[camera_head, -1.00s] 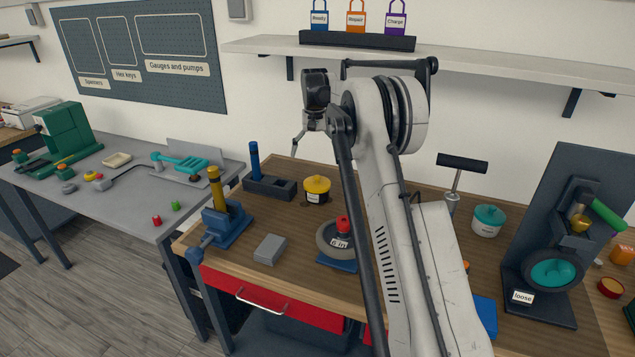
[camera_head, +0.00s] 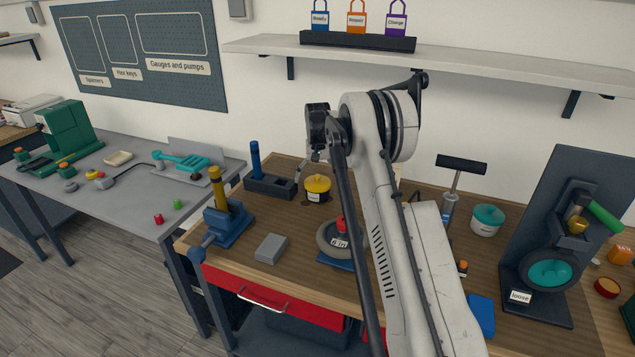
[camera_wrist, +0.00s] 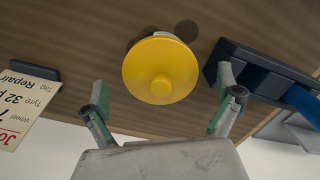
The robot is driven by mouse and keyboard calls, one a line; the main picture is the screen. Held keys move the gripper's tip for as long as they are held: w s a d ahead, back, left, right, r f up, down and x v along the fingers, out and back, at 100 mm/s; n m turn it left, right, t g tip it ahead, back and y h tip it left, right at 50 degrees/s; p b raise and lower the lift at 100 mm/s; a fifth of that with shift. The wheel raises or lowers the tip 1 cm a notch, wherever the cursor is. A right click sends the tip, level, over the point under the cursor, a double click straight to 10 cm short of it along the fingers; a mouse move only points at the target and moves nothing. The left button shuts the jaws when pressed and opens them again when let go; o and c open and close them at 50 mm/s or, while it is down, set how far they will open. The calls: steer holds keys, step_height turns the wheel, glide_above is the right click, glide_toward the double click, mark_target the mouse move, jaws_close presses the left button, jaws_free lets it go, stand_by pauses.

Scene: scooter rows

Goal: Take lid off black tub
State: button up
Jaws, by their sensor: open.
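The black tub (camera_head: 317,195) stands on the wooden bench, with a yellow lid (camera_head: 317,183) on top and a pale label on its side. In the wrist view the round yellow lid (camera_wrist: 160,70), with its central knob, hides nearly all of the tub. My gripper (camera_wrist: 165,105) is open and empty, with its two fingers apart below the lid in that view. In the head view my gripper (camera_head: 307,170) is just behind and above the lid, partly hidden by my arm. I see no clear contact with the lid.
A dark blue-grey holder (camera_head: 270,187) with a blue upright handle stands left of the tub. A wheel (camera_head: 335,238) on a blue stand is in front. A teal-lidded white tub (camera_head: 487,220) is at right. A shelf (camera_head: 450,58) hangs above.

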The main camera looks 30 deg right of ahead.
steer(key=shift+c, duration=0.4)
steer(key=shift+s, duration=0.1)
jaws_close()
